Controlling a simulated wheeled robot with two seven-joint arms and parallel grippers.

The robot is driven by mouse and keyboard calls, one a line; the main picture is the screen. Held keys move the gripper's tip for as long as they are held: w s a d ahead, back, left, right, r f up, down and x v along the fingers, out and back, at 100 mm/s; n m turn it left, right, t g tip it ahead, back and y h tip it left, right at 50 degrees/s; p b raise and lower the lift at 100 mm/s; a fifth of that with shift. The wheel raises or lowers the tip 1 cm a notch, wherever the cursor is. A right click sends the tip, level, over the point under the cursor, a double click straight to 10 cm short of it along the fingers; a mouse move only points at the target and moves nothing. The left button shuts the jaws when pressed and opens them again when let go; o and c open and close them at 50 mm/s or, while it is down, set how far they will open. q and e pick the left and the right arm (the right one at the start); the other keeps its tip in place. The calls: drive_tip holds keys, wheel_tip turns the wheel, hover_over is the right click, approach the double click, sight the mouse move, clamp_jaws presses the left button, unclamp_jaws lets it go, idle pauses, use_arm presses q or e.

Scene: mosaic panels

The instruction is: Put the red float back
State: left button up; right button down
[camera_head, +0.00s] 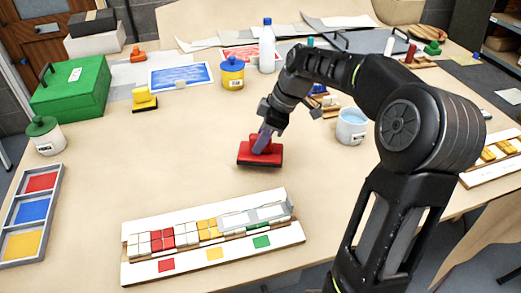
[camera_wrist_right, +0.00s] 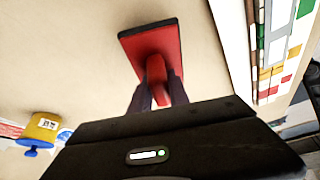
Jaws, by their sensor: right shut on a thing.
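The red float (camera_head: 260,158) has a flat red plate with a dark underside and a red handle. My right gripper (camera_head: 265,139) is shut on its handle from above. The float is at mid-table, behind the mosaic panel; I cannot tell if its base touches the table. In the right wrist view the red float (camera_wrist_right: 155,55) shows beyond the fingers, with its handle between my right gripper's fingertips (camera_wrist_right: 160,88). My left gripper does not show.
The white mosaic panel (camera_head: 140,270) with coloured tiles lies in front. A tray of red, blue and yellow (camera_head: 8,217) is at left. A yellow float (camera_head: 144,99), yellow pot (camera_head: 232,73), bottle (camera_head: 267,48) and light-blue cup (camera_head: 351,126) stand behind. The table left of the float is clear.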

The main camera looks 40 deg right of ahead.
drive_tip(key=shift+f, duration=1.7)
drive_tip(key=shift+f, duration=0.1)
drive_tip(key=shift+f, duration=0.15)
drive_tip(key=c, duration=1.3)
unclamp_jaws()
drive_tip(key=shift+o, duration=0.2)
drive_tip(key=shift+r, duration=0.2)
drive_tip(key=v, duration=1.2)
